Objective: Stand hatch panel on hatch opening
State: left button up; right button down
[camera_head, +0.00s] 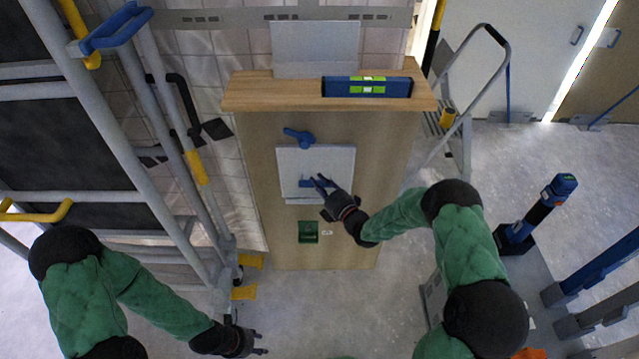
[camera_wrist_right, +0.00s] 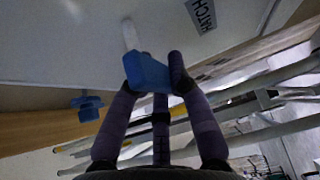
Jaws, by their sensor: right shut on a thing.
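The hatch panel (camera_head: 330,160) is a pale square plate against the front of the wooden cabinet. It fills the top of the right wrist view (camera_wrist_right: 75,35) and bears a HATCH label there. My right gripper (camera_head: 316,182) is shut on the panel's blue handle (camera_wrist_right: 148,73). Whether the panel touches the cabinet cannot be told. The hatch opening is not visible; the panel may cover it. A blue turn latch (camera_head: 298,136) sits just above the panel and also shows in the right wrist view (camera_wrist_right: 88,105). My left gripper (camera_head: 262,343) is open and empty, low at the bottom edge, away from the panel.
The cabinet's wooden top (camera_head: 240,92) holds a blue spirit level (camera_head: 367,87) and a grey plate (camera_head: 315,45). A green box (camera_head: 308,232) is below the panel. A scaffold (camera_head: 130,150) stands left, a stepladder (camera_head: 465,140) right. Floor between is clear.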

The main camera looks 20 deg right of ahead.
jog(key=shift+w+f, duration=0.1)
jog(key=shift+f, duration=0.2)
dwell(0.9)
jog(key=c, duration=1.1)
grip_release()
jog(key=shift+f, duration=0.2)
jog(key=v, duration=1.2)
jog(key=shift+r, duration=0.1)
